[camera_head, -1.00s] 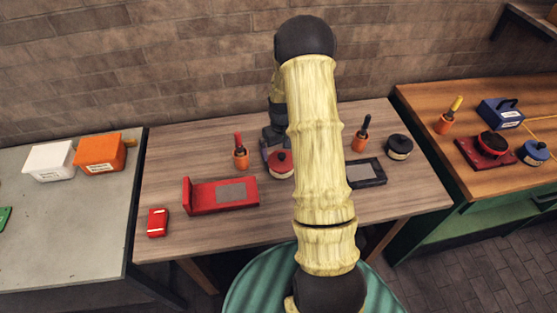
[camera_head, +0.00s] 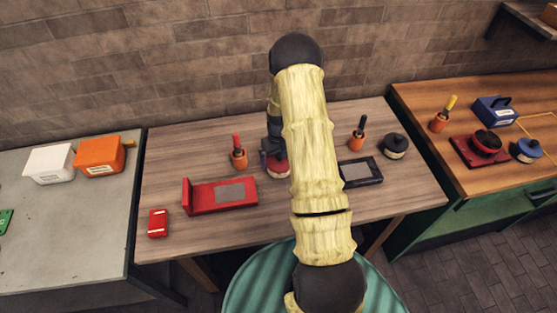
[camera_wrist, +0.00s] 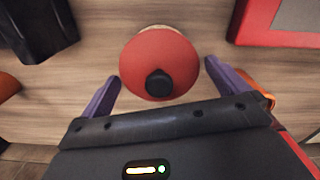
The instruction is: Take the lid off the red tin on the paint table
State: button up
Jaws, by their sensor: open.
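The red tin (camera_head: 279,169) stands on the wooden paint table (camera_head: 215,250), behind my arm in the head view and partly hidden by it. In the wrist view its round red lid (camera_wrist: 158,55) with a black knob (camera_wrist: 158,83) is seen from above, and the lid is on the tin. My gripper (camera_wrist: 160,82) is open, with one purple finger on each side of the lid. A gap shows between each finger and the lid. In the head view my gripper (camera_head: 268,155) is at the tin, mostly hidden by my arm.
A red tray-like stand (camera_head: 212,204) and a small red box (camera_head: 158,223) lie to the left. Orange pots with a red-handled tool (camera_head: 239,158) and a dark-handled tool (camera_head: 357,140) flank the tin. A black stand (camera_head: 376,173) and black-lidded tin (camera_head: 396,146) are to the right.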

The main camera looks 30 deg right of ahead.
jog(key=c, duration=0.7)
jog(key=shift+r, duration=0.1)
notch_tip(320, 180, up, 10)
jog(key=shift+f+b, duration=0.1)
jog(key=shift+b, duration=1.15)
